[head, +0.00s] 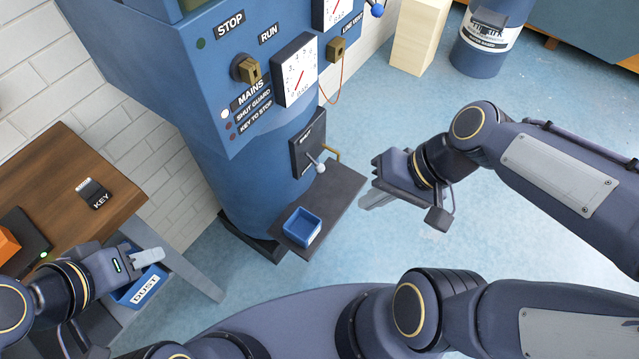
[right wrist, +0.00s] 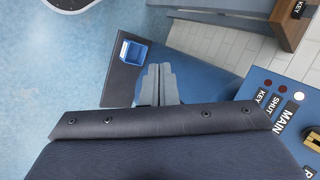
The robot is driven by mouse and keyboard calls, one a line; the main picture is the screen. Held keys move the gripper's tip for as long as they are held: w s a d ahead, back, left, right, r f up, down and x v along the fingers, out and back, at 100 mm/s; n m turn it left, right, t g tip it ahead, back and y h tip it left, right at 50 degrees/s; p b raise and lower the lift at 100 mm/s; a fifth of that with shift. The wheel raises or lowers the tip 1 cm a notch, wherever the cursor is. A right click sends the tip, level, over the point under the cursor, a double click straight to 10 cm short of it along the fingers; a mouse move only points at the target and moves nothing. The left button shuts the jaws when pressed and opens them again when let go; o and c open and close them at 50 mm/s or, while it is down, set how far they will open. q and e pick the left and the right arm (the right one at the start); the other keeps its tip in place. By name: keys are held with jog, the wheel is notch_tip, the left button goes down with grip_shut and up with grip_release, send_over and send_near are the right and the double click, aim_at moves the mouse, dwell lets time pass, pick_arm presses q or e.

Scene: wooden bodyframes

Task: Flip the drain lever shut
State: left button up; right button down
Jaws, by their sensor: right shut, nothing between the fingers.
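The drain lever (head: 316,162) has a pale ball knob and sits on a dark plate (head: 303,145) low on the blue machine's column. Its arm slants down to the right, toward the knob. A brass-coloured spout (head: 333,153) is beside it. My right gripper (head: 366,203) is shut and empty, to the right of the lever and apart from it in the head view.
A dark shelf (head: 338,196) juts out below the lever, with a small blue tray (head: 301,227) on it. A wooden bench (head: 60,175) with a key label stands left, above a blue dust bin (head: 138,291). The floor right of the shelf is clear.

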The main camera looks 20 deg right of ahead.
jog(key=w+a+f+m+g+y+b, duration=0.1)
jog(key=w+a+f+m+y+b, duration=0.15)
jog(key=f+b, duration=0.35)
jog(key=w+a+f+m+g+y+b, duration=0.1)
jog(key=w+f+m+g+y+b, duration=0.15)
jog(key=f, duration=0.45)
jog(key=m+t+y+b, duration=0.5)
jog(key=m+t+b, duration=1.3)
jog(key=m, duration=0.2)
send_near(314, 162)
jog(key=f, duration=0.1)
jog(key=s+f, duration=0.1)
jog(key=f, duration=0.1)
jog(key=d+f, duration=0.1)
jog(key=f, duration=0.1)
jog(key=shift+s+f, duration=0.15)
jog(key=shift+s, duration=0.15)
jog(key=b+x, duration=0.2)
jog(key=x, duration=0.8)
